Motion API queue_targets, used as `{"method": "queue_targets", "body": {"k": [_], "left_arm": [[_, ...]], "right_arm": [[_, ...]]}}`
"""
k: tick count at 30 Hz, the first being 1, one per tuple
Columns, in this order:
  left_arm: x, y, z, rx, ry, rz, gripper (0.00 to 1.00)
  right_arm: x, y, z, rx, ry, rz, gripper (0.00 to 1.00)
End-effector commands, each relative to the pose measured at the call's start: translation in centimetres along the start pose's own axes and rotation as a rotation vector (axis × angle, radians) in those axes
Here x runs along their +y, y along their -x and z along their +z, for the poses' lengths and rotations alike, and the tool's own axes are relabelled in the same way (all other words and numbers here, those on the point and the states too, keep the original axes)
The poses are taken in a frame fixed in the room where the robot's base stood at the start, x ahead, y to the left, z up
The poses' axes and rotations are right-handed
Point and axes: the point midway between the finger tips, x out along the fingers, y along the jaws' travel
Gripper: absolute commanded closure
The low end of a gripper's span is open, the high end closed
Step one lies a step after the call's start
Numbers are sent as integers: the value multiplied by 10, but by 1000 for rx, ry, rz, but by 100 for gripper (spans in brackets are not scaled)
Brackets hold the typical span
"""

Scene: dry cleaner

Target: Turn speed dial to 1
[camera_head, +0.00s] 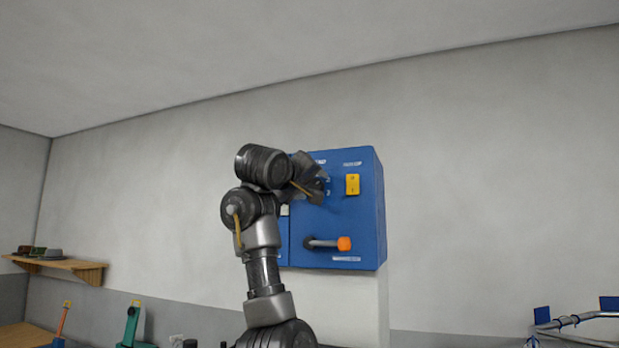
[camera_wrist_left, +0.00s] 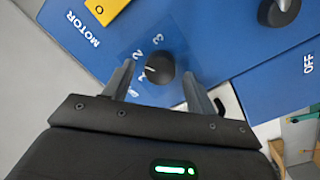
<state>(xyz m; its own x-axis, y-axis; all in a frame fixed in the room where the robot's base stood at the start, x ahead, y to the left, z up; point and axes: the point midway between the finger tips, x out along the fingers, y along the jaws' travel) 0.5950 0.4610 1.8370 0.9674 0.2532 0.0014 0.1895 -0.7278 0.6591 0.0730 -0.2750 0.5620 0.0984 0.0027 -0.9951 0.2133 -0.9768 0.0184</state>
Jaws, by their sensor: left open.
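The speed dial (camera_wrist_left: 159,68) is a round black knob with a white pointer line on a blue panel, with small numerals such as 2 and 3 printed around it. The pointer faces left in the left wrist view; I cannot tell exactly which numeral it meets. My left gripper (camera_wrist_left: 158,72) is open, with one finger on each side of the dial; whether they touch it I cannot tell. In the head view my left gripper (camera_head: 314,188) is in front of the blue control box (camera_head: 365,225) and hides the dial. My right gripper is not in view.
A yellow switch (camera_head: 352,184) sits right of my gripper, and an orange-tipped lever (camera_head: 344,243) sticks out below. A wooden shelf (camera_head: 88,270) is at left, and metal tubing (camera_head: 580,320) at lower right.

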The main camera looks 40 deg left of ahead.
Motion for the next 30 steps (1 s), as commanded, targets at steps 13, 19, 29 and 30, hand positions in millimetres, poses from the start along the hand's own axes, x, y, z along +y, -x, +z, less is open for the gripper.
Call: {"method": "queue_targets", "body": {"k": [13, 19, 29, 30], "left_arm": [[0, 0, 0, 0, 0, 0, 72], [0, 0, 0, 0, 1, -1, 88], [-2, 0, 2, 5, 87, 3, 88], [-2, 0, 2, 7, 112, 4, 88]], "right_arm": [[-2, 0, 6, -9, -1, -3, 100], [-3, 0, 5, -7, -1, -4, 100], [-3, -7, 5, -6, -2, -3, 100], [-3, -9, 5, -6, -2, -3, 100]]}}
